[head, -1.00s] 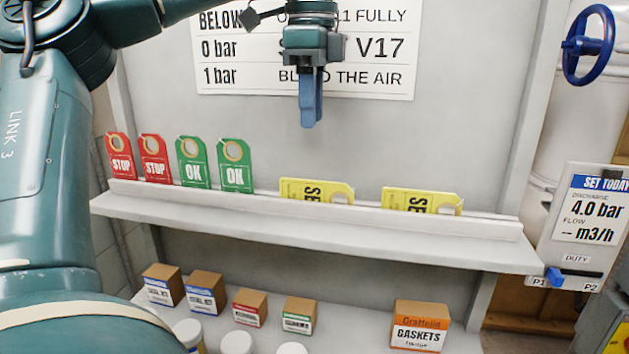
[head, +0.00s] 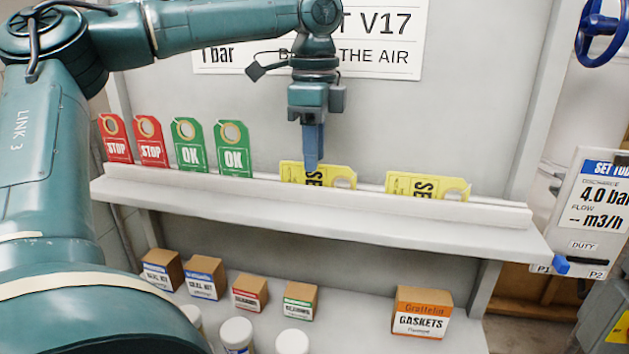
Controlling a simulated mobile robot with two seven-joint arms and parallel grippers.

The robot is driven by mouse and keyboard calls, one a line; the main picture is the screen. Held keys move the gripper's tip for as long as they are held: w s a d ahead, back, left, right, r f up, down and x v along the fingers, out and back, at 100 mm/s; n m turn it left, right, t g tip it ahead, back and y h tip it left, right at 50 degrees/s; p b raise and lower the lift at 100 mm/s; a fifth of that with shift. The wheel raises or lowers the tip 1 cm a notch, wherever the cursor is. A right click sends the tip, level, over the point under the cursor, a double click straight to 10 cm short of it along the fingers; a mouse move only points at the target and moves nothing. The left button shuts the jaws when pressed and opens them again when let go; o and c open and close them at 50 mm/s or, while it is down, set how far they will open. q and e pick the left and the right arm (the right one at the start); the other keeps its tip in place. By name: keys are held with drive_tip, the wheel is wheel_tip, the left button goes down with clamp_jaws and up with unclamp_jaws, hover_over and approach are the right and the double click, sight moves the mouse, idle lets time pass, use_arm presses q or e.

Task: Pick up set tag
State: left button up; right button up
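Two yellow tags stand on their long edges in the slot of the grey shelf (head: 330,222), their lettering turned sideways and partly hidden by the front lip. The left yellow set tag (head: 293,173) has its hole at the right end; the right yellow set tag (head: 405,186) looks the same. My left gripper (head: 313,168) points straight down at the left yellow tag, its blue fingertips overlapping the tag's upper middle in the head view. I see the fingers edge-on, so their gap and any contact with the tag are hidden. My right gripper is out of view.
Two red STOP tags (head: 151,143) and two green OK tags (head: 188,146) stand upright at the shelf's left. Several small boxes, including a gaskets box (head: 422,313), and white-lidded tubs sit below. A sign (head: 385,45) hangs behind my arm; a blue handwheel (head: 600,30) is at upper right.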

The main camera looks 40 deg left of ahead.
sight(317, 182)
use_arm(q)
drive_tip(key=shift+f, duration=1.5)
drive_tip(key=shift+c, duration=0.3)
clamp_jaws()
